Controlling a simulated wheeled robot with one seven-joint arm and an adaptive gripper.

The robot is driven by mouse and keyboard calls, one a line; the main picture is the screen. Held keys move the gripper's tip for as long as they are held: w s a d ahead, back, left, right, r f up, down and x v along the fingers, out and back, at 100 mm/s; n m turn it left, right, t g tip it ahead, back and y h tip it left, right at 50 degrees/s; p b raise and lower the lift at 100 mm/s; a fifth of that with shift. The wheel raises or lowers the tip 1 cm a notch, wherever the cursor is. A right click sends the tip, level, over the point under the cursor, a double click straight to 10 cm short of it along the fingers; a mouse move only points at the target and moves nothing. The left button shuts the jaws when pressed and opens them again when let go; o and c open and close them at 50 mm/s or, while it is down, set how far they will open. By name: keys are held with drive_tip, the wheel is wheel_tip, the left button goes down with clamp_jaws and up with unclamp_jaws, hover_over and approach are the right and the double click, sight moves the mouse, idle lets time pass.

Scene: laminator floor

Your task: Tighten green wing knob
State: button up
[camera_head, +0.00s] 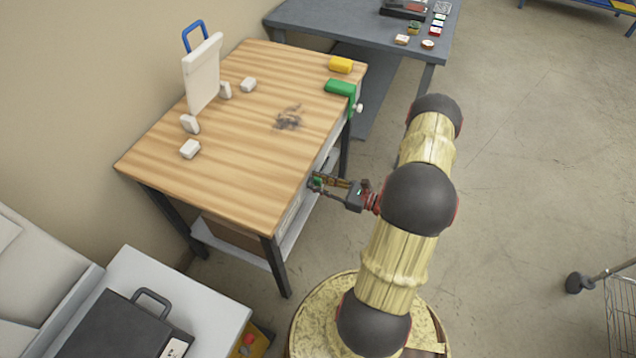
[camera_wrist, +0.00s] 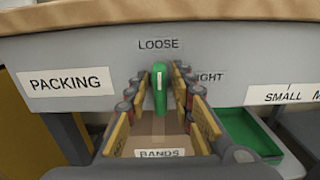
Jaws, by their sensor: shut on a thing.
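The green wing knob (camera_wrist: 160,88) is on the front panel (camera_wrist: 110,62) of the wooden-topped bench, just below the label "LOOSE" (camera_wrist: 158,44). It stands upright, with a pale line along its face. A label ending in "IGHT" (camera_wrist: 208,77) is to its right, partly hidden by my gripper. My gripper (camera_wrist: 161,92) is shut on the knob, with one finger on each side. In the head view my gripper (camera_head: 317,183) reaches the bench's front edge, and a bit of green shows between its fingers.
The wooden bench top (camera_head: 225,130) lies above the panel and overhangs it. A green clamp-like object (camera_head: 340,88) and a yellow block (camera_head: 341,65) sit at its far right corner. A green tray (camera_wrist: 245,130) is below right. Open floor (camera_head: 530,150) lies to the right.

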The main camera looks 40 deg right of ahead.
clamp_jaws()
drive_tip(key=shift+m+p, duration=0.3)
drive_tip(key=shift+p, duration=0.05)
drive_tip(key=shift+d+r+m+p, duration=0.1)
drive_tip(key=shift+m+p, duration=0.6)
drive_tip(key=shift+m, duration=0.3)
drive_tip(key=m+p, duration=0.3)
drive_tip(key=m, duration=0.3)
drive_tip(key=shift+w+d, duration=0.1)
drive_tip(key=shift+d, duration=0.05)
drive_tip(key=m, duration=0.1)
drive_tip(key=m+p, duration=0.1)
drive_tip(key=m, duration=0.2)
drive_tip(key=shift+f+m+p, duration=0.25)
drive_tip(key=shift+m+p, duration=0.15)
drive_tip(key=m, duration=0.2)
drive_tip(key=m+p, duration=0.1)
drive_tip(key=m, duration=0.1)
drive_tip(key=shift+d+f, duration=0.1)
drive_tip(key=shift+f, duration=0.1)
drive_tip(key=shift+m, duration=0.4)
drive_tip(key=o, duration=0.5)
unclamp_jaws()
